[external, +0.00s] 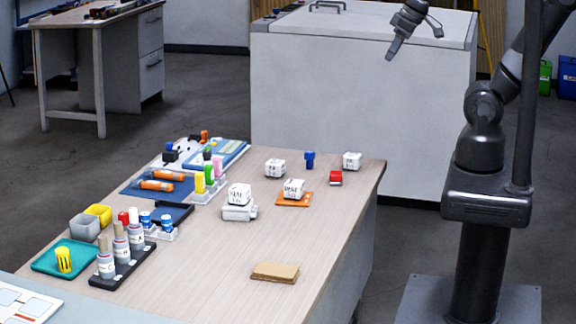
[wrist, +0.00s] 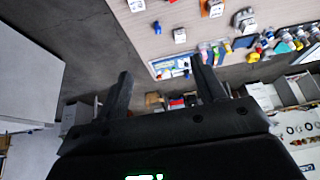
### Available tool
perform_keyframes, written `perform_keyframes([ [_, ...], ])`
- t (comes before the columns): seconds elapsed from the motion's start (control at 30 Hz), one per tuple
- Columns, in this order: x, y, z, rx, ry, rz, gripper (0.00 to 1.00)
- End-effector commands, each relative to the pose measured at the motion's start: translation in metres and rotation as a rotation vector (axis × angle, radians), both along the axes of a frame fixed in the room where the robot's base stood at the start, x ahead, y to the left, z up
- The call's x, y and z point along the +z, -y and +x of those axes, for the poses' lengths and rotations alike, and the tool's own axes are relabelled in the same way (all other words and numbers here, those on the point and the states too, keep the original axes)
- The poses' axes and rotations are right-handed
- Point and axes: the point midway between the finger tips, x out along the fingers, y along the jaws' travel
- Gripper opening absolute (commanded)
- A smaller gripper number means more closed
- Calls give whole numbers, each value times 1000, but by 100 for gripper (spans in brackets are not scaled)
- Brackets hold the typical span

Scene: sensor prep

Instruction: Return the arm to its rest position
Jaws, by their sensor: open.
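My gripper (external: 416,40) is at the top of the external view, raised well above and beyond the far right end of the wooden table (external: 222,262). Its two dark fingers point down and stand apart with nothing between them. In the wrist view my gripper (wrist: 160,92) also shows its fingers spread and empty, with the table (wrist: 180,12) beyond them at the top. My arm rises from its base on the right and leaves the top of the external view, so part of it is hidden.
A large white chest (external: 360,95) stands behind the table, under my gripper. White blocks (external: 239,194), an orange mat (external: 293,204), a red item (external: 336,178), a cardboard piece (external: 275,271) and a bottle rack (external: 122,268) are on the table. Its front right is mostly clear.

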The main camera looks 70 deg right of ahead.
Motion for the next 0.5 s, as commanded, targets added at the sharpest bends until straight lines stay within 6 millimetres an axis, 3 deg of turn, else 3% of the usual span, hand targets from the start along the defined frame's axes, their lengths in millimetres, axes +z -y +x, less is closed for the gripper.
perform_keyframes([
  [0.2, -12, 9, -24, -4, 31, -12, 63],
  [0.5, -13, 9, -26, -3, 31, -14, 63],
])
